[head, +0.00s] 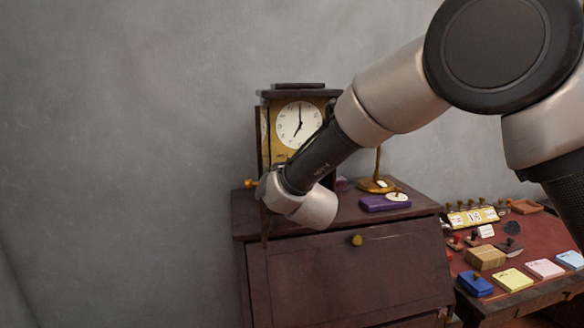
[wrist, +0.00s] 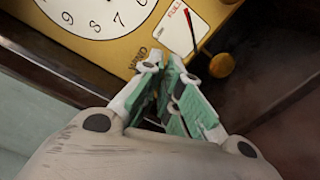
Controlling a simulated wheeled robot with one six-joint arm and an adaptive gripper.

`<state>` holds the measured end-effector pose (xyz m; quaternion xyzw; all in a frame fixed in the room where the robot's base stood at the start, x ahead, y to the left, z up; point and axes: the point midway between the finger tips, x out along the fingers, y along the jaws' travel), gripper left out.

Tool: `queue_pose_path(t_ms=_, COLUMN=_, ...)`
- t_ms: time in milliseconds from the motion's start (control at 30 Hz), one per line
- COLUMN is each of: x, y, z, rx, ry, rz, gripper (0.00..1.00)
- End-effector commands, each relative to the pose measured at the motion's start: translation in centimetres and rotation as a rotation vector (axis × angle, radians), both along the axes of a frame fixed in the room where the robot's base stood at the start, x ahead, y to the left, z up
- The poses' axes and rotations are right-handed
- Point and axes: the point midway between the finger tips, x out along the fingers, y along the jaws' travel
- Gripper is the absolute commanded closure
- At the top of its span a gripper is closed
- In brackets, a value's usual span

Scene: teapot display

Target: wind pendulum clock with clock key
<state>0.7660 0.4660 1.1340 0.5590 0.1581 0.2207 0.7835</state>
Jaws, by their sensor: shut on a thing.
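The pendulum clock (head: 297,122) stands on a dark wooden cabinet, with a white dial and gold face. Its dial (wrist: 95,15) fills the upper left of the wrist view, beside a small white gauge (wrist: 180,35) marked FULL with a red-tipped pointer. My gripper (wrist: 170,65) is shut low at the clock's left side, its green-padded fingers close together.
The cabinet (head: 340,275) has a slanted front with a brass knob. A purple box (head: 385,203) and a brass stand (head: 377,185) sit right of the clock. A red-topped desk (head: 520,232) with stamps and note pads stands at the right. The left wall side is clear.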

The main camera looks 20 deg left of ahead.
Motion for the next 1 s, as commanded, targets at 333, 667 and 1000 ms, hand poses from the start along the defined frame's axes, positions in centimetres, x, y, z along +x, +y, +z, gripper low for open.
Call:
queue_pose_path(t_ms=333, x=-0.01, y=0.10, z=0.20, rx=0.275, ry=0.161, rz=0.003, gripper=1.00)
queue_pose_path(t_ms=667, x=-0.01, y=0.13, z=0.22, rx=0.528, ry=0.315, rz=0.004, gripper=1.00)
queue_pose_path(t_ms=1000, x=-0.02, y=0.18, z=0.30, rx=0.705, ry=0.420, rz=0.006, gripper=1.00)
